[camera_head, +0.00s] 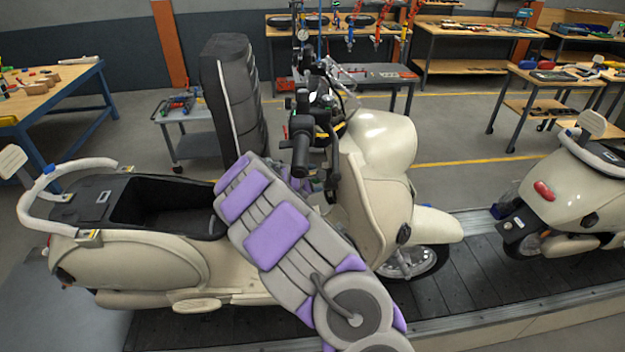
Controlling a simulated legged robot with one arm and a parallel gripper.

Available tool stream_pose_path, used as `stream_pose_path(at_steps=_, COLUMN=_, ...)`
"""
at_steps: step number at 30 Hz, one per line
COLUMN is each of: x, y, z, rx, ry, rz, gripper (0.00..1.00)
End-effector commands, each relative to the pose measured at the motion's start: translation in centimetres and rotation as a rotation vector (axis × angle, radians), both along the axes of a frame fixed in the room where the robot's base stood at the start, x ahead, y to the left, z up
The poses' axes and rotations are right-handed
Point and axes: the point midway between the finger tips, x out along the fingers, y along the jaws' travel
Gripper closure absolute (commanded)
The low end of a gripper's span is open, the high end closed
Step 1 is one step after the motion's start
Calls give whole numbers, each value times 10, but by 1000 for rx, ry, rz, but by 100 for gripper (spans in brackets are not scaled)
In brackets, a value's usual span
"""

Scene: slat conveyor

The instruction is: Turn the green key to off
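I cannot make out a green key; the area around the steering column is partly hidden by my grey and purple arm. The cream scooter (155,262) stands on the slat conveyor, its front wheel to the right. Its black handlebar grip (301,150) rises just above my arm. My arm crosses in front of the scooter's middle. My gripper cannot be made out and seems hidden behind the arm, near the front shield (372,200).
The scooter's seat compartment (165,205) is open. A second cream scooter (570,195) stands to the right on the conveyor (470,285). A stack of black seats (232,95), a grey cart (185,125), a blue-legged table (45,100) and workbenches (470,67) stand behind.

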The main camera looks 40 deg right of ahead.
Motion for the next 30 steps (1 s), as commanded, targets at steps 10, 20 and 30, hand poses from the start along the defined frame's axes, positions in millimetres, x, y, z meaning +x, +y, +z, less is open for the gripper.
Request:
stream_pose_path(at_steps=10, x=-7, y=-1, z=3, rx=-9, ry=5, rz=-11, gripper=53)
stream_pose_path(at_steps=20, x=-5, y=5, z=5, rx=-13, ry=4, rz=-8, gripper=85)
stream_pose_path(at_steps=30, x=-4, y=7, z=5, rx=-13, ry=4, rz=-6, gripper=88)
